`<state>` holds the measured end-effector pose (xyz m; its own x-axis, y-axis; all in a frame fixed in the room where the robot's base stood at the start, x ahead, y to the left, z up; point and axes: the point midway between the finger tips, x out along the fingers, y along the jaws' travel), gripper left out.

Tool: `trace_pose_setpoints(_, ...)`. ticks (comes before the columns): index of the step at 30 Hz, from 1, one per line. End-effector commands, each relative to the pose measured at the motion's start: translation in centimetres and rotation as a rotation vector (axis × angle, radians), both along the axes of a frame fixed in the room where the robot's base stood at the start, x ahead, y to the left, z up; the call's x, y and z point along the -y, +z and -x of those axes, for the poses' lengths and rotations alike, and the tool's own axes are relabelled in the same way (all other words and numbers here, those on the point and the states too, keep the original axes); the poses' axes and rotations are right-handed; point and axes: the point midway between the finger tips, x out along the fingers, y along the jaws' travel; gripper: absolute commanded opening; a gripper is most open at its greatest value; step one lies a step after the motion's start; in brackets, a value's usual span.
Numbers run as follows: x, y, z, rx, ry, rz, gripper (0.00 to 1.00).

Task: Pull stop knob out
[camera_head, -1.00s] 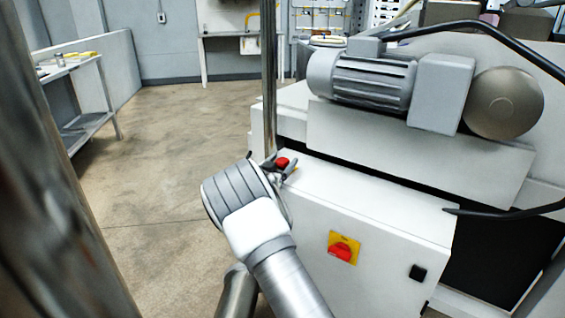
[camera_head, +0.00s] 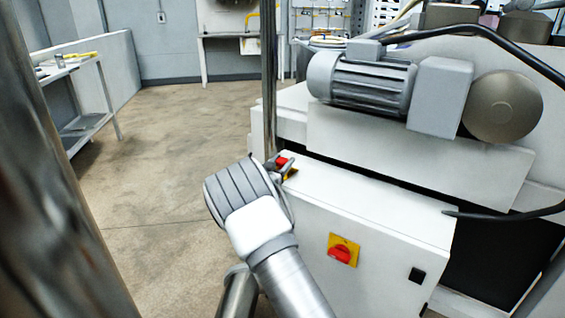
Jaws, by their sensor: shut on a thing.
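The red stop knob (camera_head: 282,161) stands on a yellow base (camera_head: 292,173) on top of the white control box, near its far left corner. My gripper (camera_head: 279,164) is at the knob, with its dark fingers on either side of it, shut on it. The fingers and my wrist hide part of the knob, and the depth of the grip cannot be seen.
A red rotary switch on a yellow plate (camera_head: 343,250) and a black knob (camera_head: 417,274) are on the front of the white box (camera_head: 375,215). A grey motor (camera_head: 365,80) sits above and behind. A metal post (camera_head: 269,80) rises close behind my gripper. Open floor (camera_head: 165,160) lies to the left.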

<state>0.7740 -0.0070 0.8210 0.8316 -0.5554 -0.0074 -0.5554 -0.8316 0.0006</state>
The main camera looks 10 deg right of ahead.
Motion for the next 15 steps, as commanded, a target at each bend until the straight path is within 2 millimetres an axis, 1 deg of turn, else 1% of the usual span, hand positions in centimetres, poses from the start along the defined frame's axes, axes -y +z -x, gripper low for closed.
trace_pose_setpoints(1,0.03,0.37,-0.07,0.007,-0.001,0.004,0.0)
trace_pose_setpoints(5,0.03,0.51,-0.08,0.009,-0.001,0.005,0.0)
trace_pose_setpoints(6,0.04,0.54,-0.09,0.01,-0.001,0.005,0.57)
trace_pose_setpoints(10,0.02,0.48,-0.09,0.009,-0.001,0.005,0.8)
trace_pose_setpoints(11,0.02,0.46,-0.08,0.008,-0.001,0.004,0.81)
trace_pose_setpoints(15,0.01,0.37,-0.07,0.007,0.0,0.004,0.81)
